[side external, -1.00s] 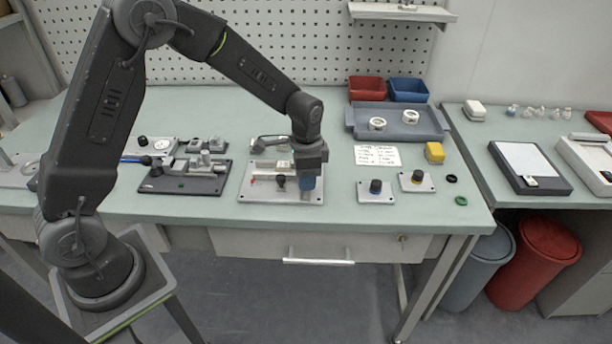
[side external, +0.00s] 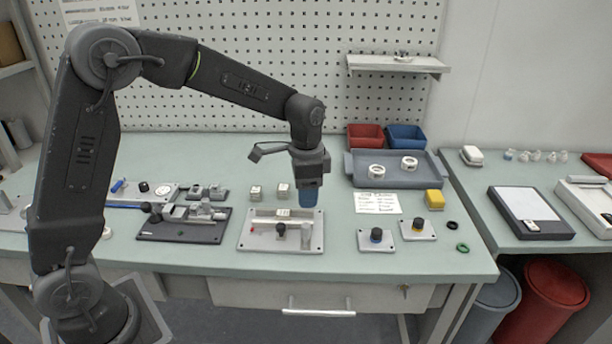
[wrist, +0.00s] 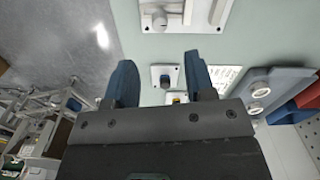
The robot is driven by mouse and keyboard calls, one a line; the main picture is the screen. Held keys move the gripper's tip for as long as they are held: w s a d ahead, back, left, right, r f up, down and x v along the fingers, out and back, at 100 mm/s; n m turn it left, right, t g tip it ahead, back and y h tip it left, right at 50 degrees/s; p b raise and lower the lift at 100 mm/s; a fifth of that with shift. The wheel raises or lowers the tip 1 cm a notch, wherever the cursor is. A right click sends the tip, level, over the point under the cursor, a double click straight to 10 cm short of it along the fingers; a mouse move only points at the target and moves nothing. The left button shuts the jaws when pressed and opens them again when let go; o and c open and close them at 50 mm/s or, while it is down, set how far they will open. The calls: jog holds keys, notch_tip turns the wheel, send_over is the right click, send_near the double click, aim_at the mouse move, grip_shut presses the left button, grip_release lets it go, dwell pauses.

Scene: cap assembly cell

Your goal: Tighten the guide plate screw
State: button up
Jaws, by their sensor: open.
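A light base plate (side external: 258,241) lies mid-bench. It carries a rail, a dark knob (side external: 281,230) and a grey upright post (side external: 305,236). My gripper (side external: 309,196), with blue fingers, is above the plate's back right part, pointing down. A dark fixture (side external: 165,231) with grey blocks and a clamp stands left of the plate. I cannot tell which part is the guide plate screw.
Two small plates with dark knobs (side external: 376,236) (side external: 418,224) sit right of the base plate. Behind are a grey tray (side external: 405,181) with white rings, a yellow block (side external: 435,199) and a paper sheet (side external: 368,205). Two small light blocks (side external: 283,190) stand behind the base plate. The front bench strip is clear.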

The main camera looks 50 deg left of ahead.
notch_tip(320, 180, up, 4)
jog(key=shift+f, duration=0.1)
dwell(0.4)
